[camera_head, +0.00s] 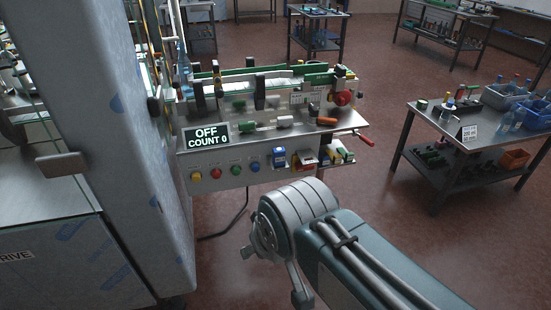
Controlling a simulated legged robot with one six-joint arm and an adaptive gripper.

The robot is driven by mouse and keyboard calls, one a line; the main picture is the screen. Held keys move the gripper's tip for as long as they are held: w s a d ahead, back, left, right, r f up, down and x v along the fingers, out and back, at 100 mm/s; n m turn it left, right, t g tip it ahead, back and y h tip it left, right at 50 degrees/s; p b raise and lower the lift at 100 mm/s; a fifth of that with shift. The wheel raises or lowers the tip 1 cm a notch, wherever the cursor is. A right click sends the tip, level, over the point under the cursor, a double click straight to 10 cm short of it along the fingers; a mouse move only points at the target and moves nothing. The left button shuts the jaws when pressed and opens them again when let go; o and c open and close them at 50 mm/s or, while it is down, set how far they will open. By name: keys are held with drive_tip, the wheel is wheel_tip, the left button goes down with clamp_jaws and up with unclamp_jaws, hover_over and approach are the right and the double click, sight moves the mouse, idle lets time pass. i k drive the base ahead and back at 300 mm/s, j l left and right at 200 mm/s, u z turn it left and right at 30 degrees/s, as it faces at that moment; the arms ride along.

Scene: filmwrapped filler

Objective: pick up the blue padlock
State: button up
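A small blue block with a pale label (279,157), which looks like the blue padlock, is at the front edge of the machine's metal shelf, right of the push buttons. Its shackle is too small to make out. My gripper (273,276) is in the lower middle of the view, in front of and below the shelf, well apart from the block. Its two fingers look spread, with nothing between them. My arm reaches in from the lower right.
A red item (303,159) and green-and-white items (340,152) sit right of the block. A red-handled lever (363,137) sticks out at the shelf's right end. A tall film-wrapped cabinet (110,120) stands left. A side table (415,118) is right, with open floor between.

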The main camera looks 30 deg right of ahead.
sight(278, 154)
drive_tip(key=i+l, duration=0.95)
drive_tip(key=i+j+u, duration=0.05)
